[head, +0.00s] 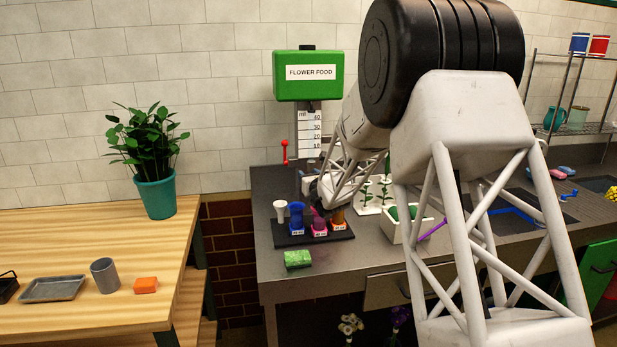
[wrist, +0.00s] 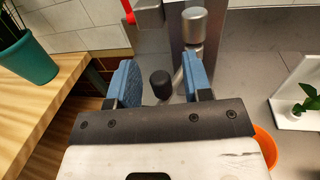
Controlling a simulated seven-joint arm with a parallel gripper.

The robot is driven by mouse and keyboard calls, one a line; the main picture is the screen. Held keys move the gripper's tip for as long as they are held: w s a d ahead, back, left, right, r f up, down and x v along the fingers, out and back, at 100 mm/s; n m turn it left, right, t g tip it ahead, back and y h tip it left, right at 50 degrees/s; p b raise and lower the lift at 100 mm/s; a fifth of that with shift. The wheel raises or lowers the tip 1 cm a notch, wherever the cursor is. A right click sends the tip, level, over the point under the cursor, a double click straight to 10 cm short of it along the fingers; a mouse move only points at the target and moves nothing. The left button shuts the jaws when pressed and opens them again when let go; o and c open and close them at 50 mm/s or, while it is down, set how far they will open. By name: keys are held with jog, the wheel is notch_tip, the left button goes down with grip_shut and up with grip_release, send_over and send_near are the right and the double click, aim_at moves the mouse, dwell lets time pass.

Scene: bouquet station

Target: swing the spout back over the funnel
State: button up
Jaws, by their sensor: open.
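The green flower food dispenser (head: 308,76) stands at the back of the grey counter, above a scale and a red lever (head: 285,151). My gripper (wrist: 160,76) is open, its two blue fingers apart. A grey metal cylinder (wrist: 194,26), perhaps part of the spout, stands just beyond the right finger. In the head view my arm hides the lower dispenser and most of the spout area. A white flared piece (head: 280,208), possibly the funnel, stands in the black rack (head: 290,240).
Several coloured holders stand in the rack, close to my gripper. A white planter (head: 400,228) is right of the rack. The wooden table (head: 80,240) at left holds a potted plant (head: 155,190) and a cup (head: 104,275).

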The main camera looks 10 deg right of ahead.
jog(key=s+d, duration=0.1)
jog(key=s, duration=0.6)
jog(key=shift+s+d, duration=0.15)
jog(key=shift+s, duration=0.05)
dwell(0.3)
jog(key=shift+d, duration=0.2)
jog(key=c, duration=0.7)
jog(key=shift+w+d+r+n+y, duration=0.1)
jog(key=shift+d+r+n+y, duration=0.05)
jog(key=shift+d+n+y, duration=0.15)
grip_shut()
jog(key=s+d+f+n+g+y, duration=0.1)
jog(key=s+d+n+g+y, duration=0.3)
jog(key=d+y, duration=0.5)
jog(key=d+n+g, duration=0.1)
jog(key=n, duration=0.1)
jog(key=shift+s+n, duration=0.3)
jog(key=shift+s, duration=0.05)
